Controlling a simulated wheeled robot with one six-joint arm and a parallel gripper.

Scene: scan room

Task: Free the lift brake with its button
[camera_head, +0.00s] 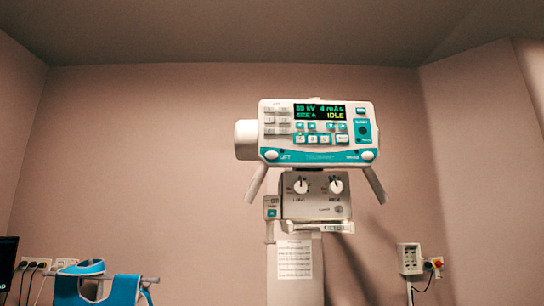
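A white and teal X-ray control head (318,132) stands on a column in the middle of the head camera view. Its dark display shows kV and mAs values and IDLE. Rows of small keys lie below and beside the display. My gripper is not in view, and nothing covers the panel.
Below the head is a box with two knobs (318,195), with grey handles splaying on both sides. A blue apron (120,288) hangs at the lower left by wall sockets. A wall box (410,258) with a red switch is at right. The floor is out of view.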

